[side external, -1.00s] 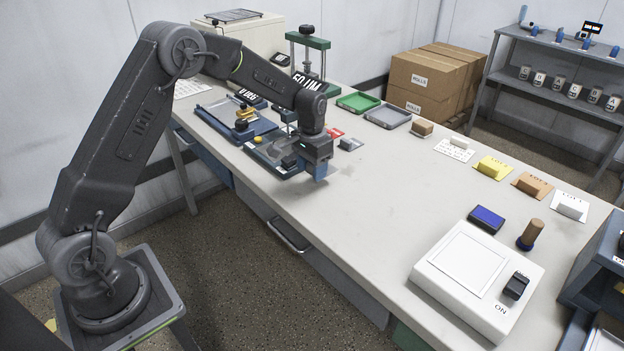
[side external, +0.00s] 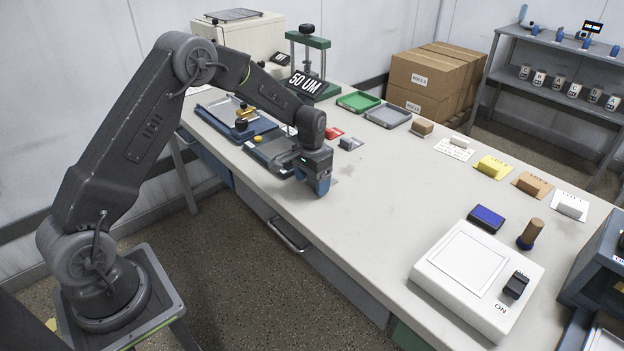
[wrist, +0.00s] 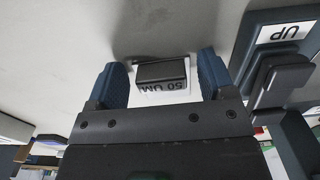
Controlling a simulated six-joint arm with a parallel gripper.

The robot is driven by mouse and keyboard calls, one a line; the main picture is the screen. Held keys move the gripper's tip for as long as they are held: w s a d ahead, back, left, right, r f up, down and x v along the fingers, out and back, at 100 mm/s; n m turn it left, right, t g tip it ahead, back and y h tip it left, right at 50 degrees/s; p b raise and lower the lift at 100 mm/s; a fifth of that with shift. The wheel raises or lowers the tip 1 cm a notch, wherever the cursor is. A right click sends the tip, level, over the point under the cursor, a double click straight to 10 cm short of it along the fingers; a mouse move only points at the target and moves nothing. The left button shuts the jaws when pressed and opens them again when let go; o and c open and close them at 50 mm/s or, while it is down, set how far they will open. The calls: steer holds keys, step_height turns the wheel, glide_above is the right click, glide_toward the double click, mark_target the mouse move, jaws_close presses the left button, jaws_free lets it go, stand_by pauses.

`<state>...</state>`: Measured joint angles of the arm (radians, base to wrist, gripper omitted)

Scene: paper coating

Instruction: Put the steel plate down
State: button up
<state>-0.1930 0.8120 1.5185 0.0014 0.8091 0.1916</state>
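I cannot tell whether the block is held. I cannot single out the steel plate with certainty; a pale flat plate (side external: 226,109) lies on the blue board (side external: 258,128) at the left.
The green tray (side external: 358,101) and grey tray (side external: 388,115) are farther back. The middle of the table is clear.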

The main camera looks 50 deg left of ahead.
mark_target(312, 179)
steer(key=shift+r, duration=0.1)
step_height(312, 179, up, 12)
steer(key=s+d+r+t, duration=0.1)
steer(key=s+d+r, duration=0.2)
steer(key=s+r, duration=0.3)
steer(key=s+d+r+t, duration=0.2)
steer(key=s+d+r, duration=0.1)
steer(key=s+r, duration=0.3)
steer(key=s+d+t, duration=0.1)
steer(key=s+d, duration=0.1)
steer(key=s, duration=0.7)
steer(key=s+d+t, duration=0.1)
steer(key=s, duration=0.8)
steer(key=shift+d+t, duration=0.3)
steer(key=shift+d, duration=0.1)
steer(key=shift+r, duration=0.1)
